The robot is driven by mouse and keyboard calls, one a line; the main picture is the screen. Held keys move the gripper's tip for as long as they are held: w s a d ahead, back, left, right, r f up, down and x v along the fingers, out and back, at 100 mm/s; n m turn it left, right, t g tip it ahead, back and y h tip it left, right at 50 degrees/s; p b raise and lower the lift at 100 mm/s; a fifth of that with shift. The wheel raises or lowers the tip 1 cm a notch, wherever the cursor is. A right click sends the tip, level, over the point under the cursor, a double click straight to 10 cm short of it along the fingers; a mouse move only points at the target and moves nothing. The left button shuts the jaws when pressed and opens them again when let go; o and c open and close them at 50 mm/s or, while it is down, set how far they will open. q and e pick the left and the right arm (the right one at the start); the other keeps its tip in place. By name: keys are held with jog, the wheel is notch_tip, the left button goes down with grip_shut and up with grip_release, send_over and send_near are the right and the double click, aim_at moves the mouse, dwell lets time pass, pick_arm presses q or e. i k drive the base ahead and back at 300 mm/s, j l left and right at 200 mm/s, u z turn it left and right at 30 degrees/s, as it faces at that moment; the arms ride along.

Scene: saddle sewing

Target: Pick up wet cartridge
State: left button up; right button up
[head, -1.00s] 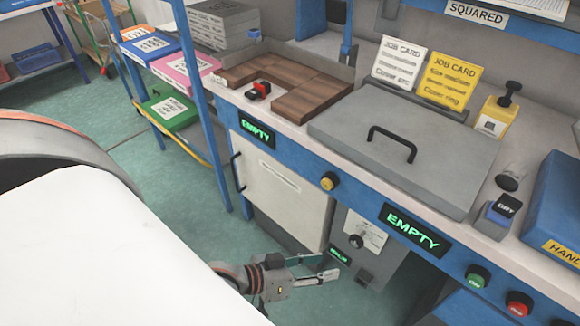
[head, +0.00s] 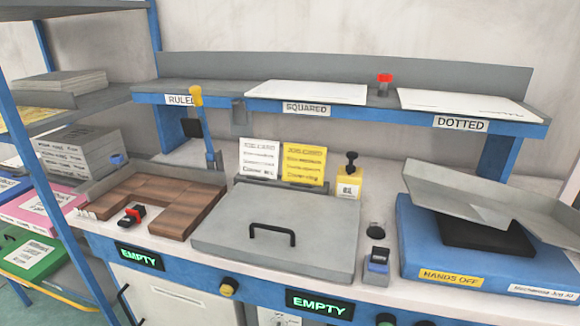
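No cartridge in view has a label I can read as wet. A small black-topped cartridge (head: 377,256) sits in a blue-grey holder (head: 376,272) on the bench, right of the grey lid; its label read DRY in the earlier frame. A small red and black block (head: 132,215) lies in the opening of the brown wooden blocks at the left; I cannot tell whether it is a cartridge. A small red-topped piece (head: 384,84) stands on the upper shelf, also unidentified. Neither of my grippers is in view.
A grey lid with a black handle (head: 272,232) covers the bench middle. A yellow bottle (head: 347,182) and two job cards (head: 303,163) stand behind it. A blue box (head: 420,235) marked HANDS OFF, with a grey tray (head: 470,195) above, fills the right.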

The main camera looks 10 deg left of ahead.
aim_at(134, 215)
jog(key=u, duration=1.35)
jog(key=i+j, duration=0.7)
jog(key=j, duration=0.2)
jog(key=i+j+z, duration=0.2)
jog(key=z, duration=0.2)
jog(key=i+j+z, duration=0.1)
jog(key=j+z, duration=0.25)
